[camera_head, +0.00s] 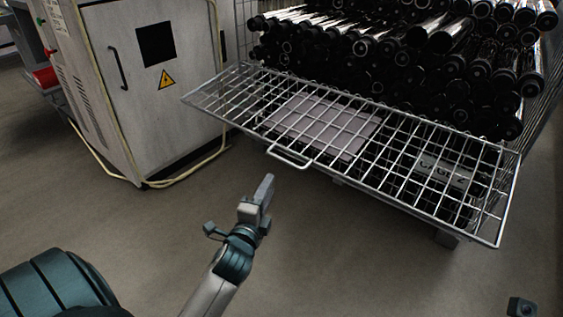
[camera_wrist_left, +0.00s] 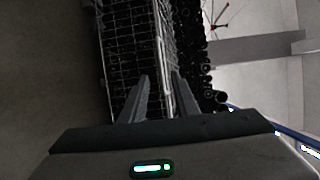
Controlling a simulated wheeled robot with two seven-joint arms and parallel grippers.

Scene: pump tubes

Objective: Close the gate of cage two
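The wire mesh gate (camera_head: 350,150) hangs open, folded down and outward from the front of a cage full of black tubes (camera_head: 400,60). Its loop handle (camera_head: 288,157) is on the near edge, left of the middle. A small plate with upside-down lettering (camera_head: 445,171) shows at the gate's right part; I cannot read it surely. My left gripper (camera_head: 259,195) is in front of and below the handle, apart from it and empty. In the left wrist view its two fingers (camera_wrist_left: 160,88) stand apart, with wire mesh (camera_wrist_left: 130,50) beyond. My right gripper's fingers are not visible.
A grey cabinet (camera_head: 150,75) with a warning sign stands left of the cage, with a pale cable (camera_head: 185,178) along its foot. A flat pale panel (camera_head: 322,127) shows through the mesh. The floor (camera_head: 370,265) before the gate is clear.

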